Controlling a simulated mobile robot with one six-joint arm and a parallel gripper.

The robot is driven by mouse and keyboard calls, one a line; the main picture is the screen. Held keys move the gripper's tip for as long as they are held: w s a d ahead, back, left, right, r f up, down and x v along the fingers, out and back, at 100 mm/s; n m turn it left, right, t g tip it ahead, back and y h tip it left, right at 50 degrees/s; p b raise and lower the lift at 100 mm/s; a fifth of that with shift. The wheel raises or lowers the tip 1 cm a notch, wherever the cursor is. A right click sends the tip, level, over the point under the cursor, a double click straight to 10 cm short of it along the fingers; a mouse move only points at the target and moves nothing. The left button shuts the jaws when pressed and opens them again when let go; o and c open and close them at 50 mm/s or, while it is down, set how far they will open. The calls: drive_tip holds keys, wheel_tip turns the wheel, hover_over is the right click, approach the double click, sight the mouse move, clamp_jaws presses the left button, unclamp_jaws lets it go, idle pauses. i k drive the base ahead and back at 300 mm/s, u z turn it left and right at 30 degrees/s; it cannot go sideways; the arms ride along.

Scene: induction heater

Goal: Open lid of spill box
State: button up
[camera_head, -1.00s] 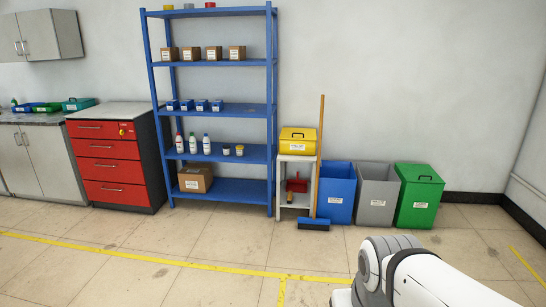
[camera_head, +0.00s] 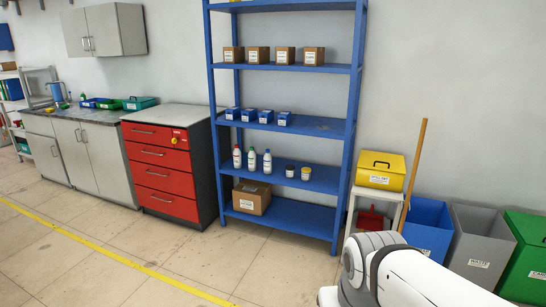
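The spill box is most likely the yellow box (camera_head: 381,171) with a sloped lid and a dark handle on top. It sits on a small white stand (camera_head: 353,205) to the right of the blue shelf, and its lid is shut. The label on its front is too small to read. My white arm shows at the bottom right, well in front of the stand and apart from the box. My gripper is out of view.
A blue shelf unit (camera_head: 355,96) stands left of the stand. A broom (camera_head: 413,175) leans at its right, before blue (camera_head: 428,223), grey (camera_head: 478,243) and green (camera_head: 525,257) bins. A red drawer cabinet (camera_head: 160,179) is further left. The floor (camera_head: 180,255) in front is clear.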

sight(370, 159)
drive_tip(key=i, duration=1.7)
drive_tip(key=z, duration=0.6)
drive_tip(key=i, duration=1.55)
drive_tip(key=z, duration=0.65)
drive_tip(key=i, duration=0.7)
drive_tip(key=z, duration=0.2)
